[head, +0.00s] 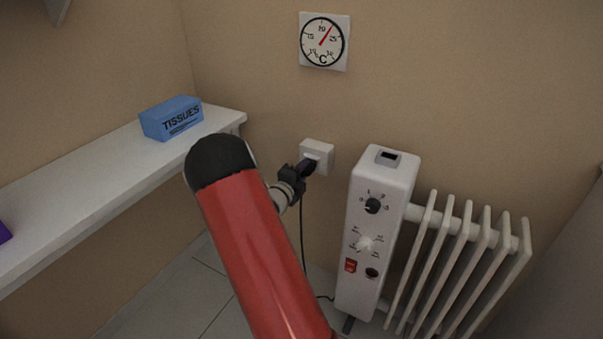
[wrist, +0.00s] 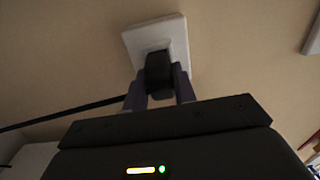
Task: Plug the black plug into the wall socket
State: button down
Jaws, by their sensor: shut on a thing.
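The white wall socket (head: 317,153) is on the beige wall, left of the heater. It also shows at the top of the wrist view (wrist: 174,31). My gripper (head: 303,168) is right in front of it, and in the wrist view its fingers (wrist: 160,88) are shut on the black plug (wrist: 158,72). The plug's far end meets the socket's face in the wrist view. I cannot tell how deep its pins sit. In the head view the plug is mostly hidden by the fingers. Its black cord (head: 302,230) hangs down to the floor.
A white oil heater (head: 362,270) with ribs (head: 455,260) stands close to the right of the socket. A white shelf (head: 80,180) with a blue tissue box (head: 172,119) runs along the left wall. A dial thermometer (head: 324,41) hangs above the socket.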

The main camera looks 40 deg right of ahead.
jog(key=shift+w+d, duration=0.15)
jog(key=shift+d, duration=0.25)
jog(key=c, duration=1.1)
grip_release()
jog(key=shift+o, duration=0.2)
jog(key=v, duration=0.7)
jog(key=shift+a, duration=0.3)
